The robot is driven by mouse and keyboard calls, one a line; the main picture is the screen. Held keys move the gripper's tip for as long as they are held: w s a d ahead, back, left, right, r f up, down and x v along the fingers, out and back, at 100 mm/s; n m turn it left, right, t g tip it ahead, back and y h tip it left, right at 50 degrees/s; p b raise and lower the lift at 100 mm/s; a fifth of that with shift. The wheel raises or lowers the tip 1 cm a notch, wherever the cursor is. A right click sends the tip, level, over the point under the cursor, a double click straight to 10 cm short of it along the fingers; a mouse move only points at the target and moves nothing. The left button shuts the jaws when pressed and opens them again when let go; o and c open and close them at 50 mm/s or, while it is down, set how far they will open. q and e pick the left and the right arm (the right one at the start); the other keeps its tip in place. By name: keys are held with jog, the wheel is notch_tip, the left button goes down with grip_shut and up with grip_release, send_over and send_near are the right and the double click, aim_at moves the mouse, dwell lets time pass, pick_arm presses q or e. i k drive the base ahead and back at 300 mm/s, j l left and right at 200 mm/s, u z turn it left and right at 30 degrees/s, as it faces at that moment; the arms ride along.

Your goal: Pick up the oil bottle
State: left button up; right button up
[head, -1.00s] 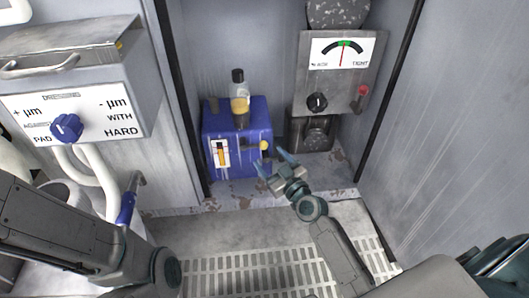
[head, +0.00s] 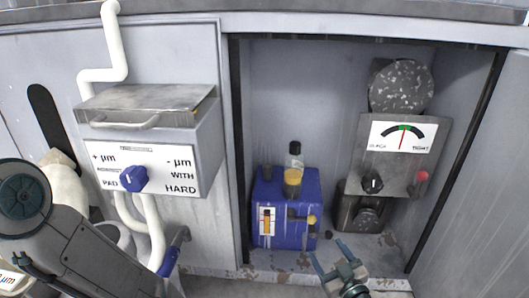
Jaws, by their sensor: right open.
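The oil bottle (head: 293,172) is a small clear bottle with a dark cap and amber oil in its lower part. It stands upright at the top of a blue box (head: 283,225) inside the open cabinet. My right gripper (head: 331,255) is at the bottom of the head view, below and to the right of the bottle. Its two fingers are spread and empty, apart from the bottle. My left arm comes in at the left, and its gripper is out of view.
A grey gauge unit (head: 398,150) with a dial, black knob and red knob stands right of the blue box. A grey control box (head: 150,150) with a blue knob hangs left of the opening. Cabinet walls bound both sides.

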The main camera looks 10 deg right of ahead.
aim_at(293, 168)
jog(key=k+l, duration=0.15)
jog(key=k, duration=0.35)
jog(key=k+l, duration=0.1)
jog(key=k, duration=0.4)
